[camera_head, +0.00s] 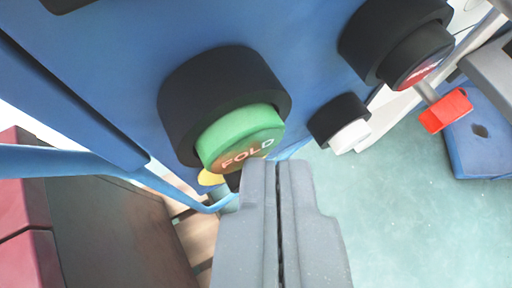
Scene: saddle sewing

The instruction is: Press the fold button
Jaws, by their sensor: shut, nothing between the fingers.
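The fold button (238,138) is a round green button with "FOLD" on its face. It sits in a thick black collar (220,85) on a blue panel (290,45). My gripper (278,165) is shut and empty, and its grey fingers point up from the bottom of the view. The fingertips appear just below and to the right of the green button's face. I cannot tell whether they touch it.
A black button with a red face (422,68) and a small white button (350,136) are to the right on the panel. A red block (446,110) and a blue part (480,140) lie at right. A blue cable (60,160) runs at left. Pale green floor (420,220) is open.

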